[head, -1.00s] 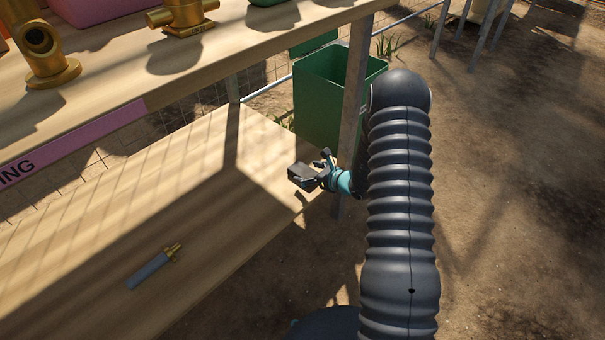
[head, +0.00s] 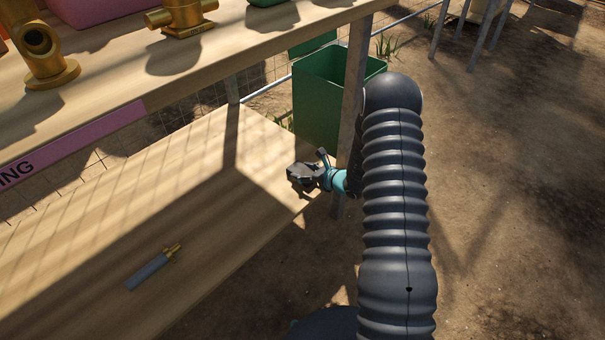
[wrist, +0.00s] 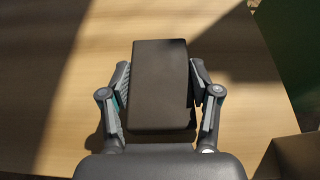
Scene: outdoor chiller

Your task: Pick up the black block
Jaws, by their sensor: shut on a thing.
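The black block (wrist: 160,85) is a dark flat-topped box. In the wrist view it sits between the two fingers of my gripper (wrist: 163,92), which is shut on its sides. In the head view my gripper (head: 322,173) is over the right end of the lower wooden shelf (head: 215,185), with the dark block (head: 300,172) at its tip. Whether the block touches the shelf I cannot tell.
A tool with a grey handle and brass end (head: 153,268) lies on the lower shelf. Brass fittings (head: 183,18) stand on the upper shelf (head: 110,75). A metal post (head: 355,95) and a green bin (head: 318,105) are close behind my gripper. Bare ground lies right.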

